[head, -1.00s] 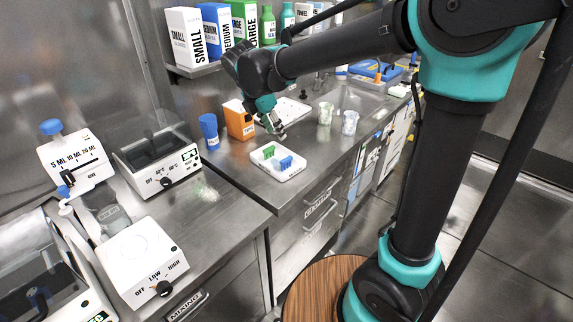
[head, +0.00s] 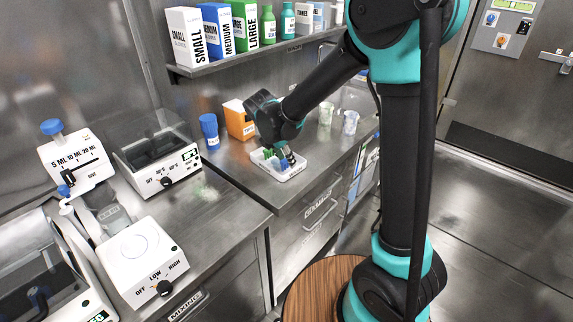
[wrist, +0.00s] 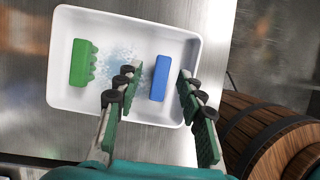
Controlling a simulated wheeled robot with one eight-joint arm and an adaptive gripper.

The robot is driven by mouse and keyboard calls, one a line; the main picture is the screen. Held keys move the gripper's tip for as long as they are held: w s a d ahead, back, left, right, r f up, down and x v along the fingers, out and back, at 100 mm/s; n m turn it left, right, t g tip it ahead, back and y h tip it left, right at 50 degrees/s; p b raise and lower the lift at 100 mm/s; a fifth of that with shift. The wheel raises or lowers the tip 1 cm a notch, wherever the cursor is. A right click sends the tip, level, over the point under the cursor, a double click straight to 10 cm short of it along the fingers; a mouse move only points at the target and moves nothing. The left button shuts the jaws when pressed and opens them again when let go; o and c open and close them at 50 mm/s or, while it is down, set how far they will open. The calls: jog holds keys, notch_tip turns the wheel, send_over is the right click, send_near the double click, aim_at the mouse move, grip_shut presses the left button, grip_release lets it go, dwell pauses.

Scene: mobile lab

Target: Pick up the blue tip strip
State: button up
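The blue tip strip (wrist: 160,78) lies in a white tray (wrist: 115,14), to the right of a green tip strip (wrist: 83,62) in the wrist view. My gripper (wrist: 160,82) is open, with one finger on each side of the blue strip in the picture. The fingers look apart from the strip; I cannot tell their exact height above it. In the head view my gripper (head: 287,160) is over the tray (head: 292,172), and it partly hides the blue strip.
An orange box (head: 238,120) and a blue cup (head: 209,131) stand behind and left of the tray. Two pale cups (head: 326,113) (head: 350,122) stand to its right. A shelf of glove boxes (head: 205,35) hangs above. The counter's front edge is close to the tray.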

jog(key=shift+w+d+f, duration=0.2)
jog(key=shift+f, duration=0.45)
jog(key=shift+c, duration=0.6)
grip_shut()
